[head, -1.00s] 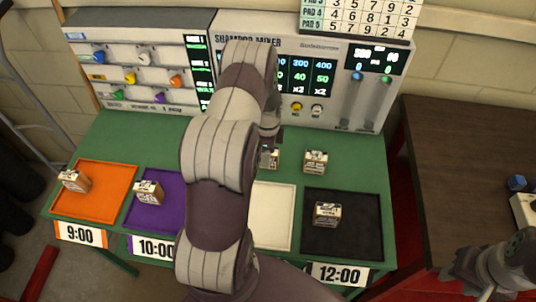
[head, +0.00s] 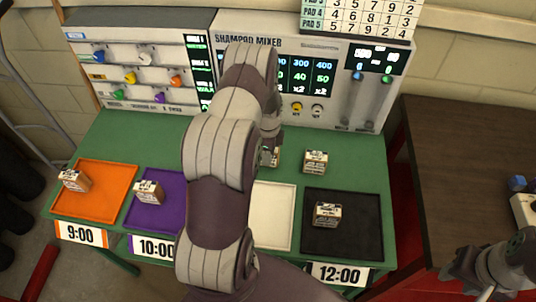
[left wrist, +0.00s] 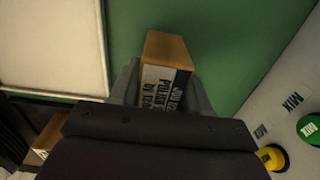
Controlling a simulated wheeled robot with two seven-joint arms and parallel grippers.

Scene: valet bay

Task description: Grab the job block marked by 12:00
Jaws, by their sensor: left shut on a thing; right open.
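My left gripper (left wrist: 160,92) is shut on a wooden job block (left wrist: 168,48) with a white printed label. The label seems to read "POLISH" and "by"; the time after it is not clearly legible. In the head view, my left arm covers most of the gripper, and this block (head: 270,158) shows only partly, over the green table behind the white pad. Another block (head: 315,161) stands to its right on the green table. A block (head: 326,214) stands on the black pad (head: 362,232) with the 12:00 sign (head: 340,273). My right gripper (head: 488,288) is open and empty at the lower right.
Blocks stand on the orange pad (head: 107,208) at 9:00 and the purple pad (head: 172,214) at 10:00. The white pad (head: 275,217) looks bare where visible. The shampoo mixer (head: 300,85) stands behind. A brown table (head: 465,180) is at right.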

